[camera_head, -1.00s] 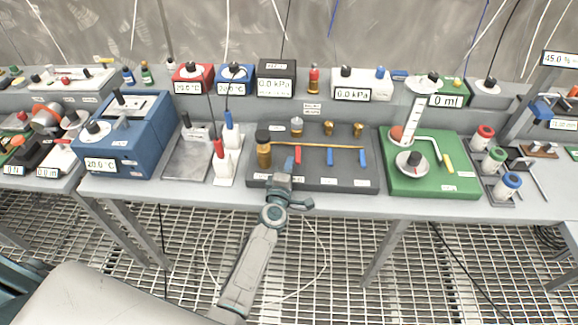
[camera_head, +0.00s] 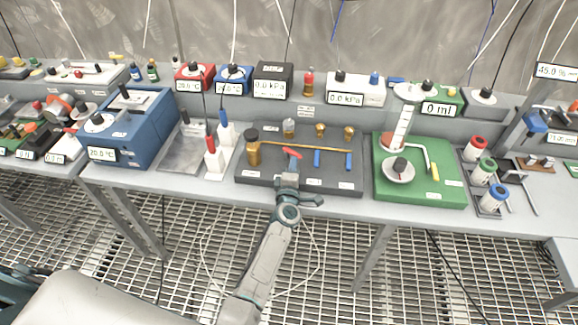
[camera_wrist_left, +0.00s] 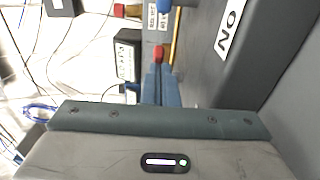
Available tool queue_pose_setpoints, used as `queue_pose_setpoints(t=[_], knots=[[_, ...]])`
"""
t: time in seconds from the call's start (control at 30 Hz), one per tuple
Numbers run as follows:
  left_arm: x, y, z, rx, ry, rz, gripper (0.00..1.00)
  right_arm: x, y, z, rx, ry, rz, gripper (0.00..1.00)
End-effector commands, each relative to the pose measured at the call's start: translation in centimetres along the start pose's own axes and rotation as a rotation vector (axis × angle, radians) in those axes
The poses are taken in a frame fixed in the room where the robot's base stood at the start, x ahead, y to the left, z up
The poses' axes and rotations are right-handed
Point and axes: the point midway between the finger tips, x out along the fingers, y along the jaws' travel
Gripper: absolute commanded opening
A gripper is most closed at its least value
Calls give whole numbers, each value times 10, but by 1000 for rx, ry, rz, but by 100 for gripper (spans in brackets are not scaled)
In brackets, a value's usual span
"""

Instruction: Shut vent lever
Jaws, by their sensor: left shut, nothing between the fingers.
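The dark manifold board (camera_head: 345,182) sits at the front middle of the bench. It carries a red lever (camera_head: 291,152) on the left of a brass pipe (camera_head: 318,147), and two blue levers (camera_head: 317,159) to its right that point toward the front edge. The red lever lies slantwise, close to the pipe's line. My left gripper (camera_head: 291,168) is shut and empty, just in front of the red lever. In the left wrist view, the shut fingers (camera_wrist_left: 160,88) point at a red end (camera_wrist_left: 158,53); I cannot tell whether they touch. My right gripper is not in view.
A white stand with red and blue handles (camera_head: 222,155) is left of the board. A green board (camera_head: 425,190) with a dial and tube is to the right. A blue box (camera_head: 135,130) stands further left. Gauges line the back. The grated floor in front is open.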

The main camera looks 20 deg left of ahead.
Motion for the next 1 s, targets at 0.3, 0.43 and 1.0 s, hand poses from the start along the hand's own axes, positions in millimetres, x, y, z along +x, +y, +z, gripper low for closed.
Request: queue_pose_setpoints(t=[0.3,0.43,1.0], knots=[[5,0,9,0,0,0,0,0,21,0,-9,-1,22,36],[6,0,11,0,0,0,0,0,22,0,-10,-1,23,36],[7,0,12,0,0,-1,0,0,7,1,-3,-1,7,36]])
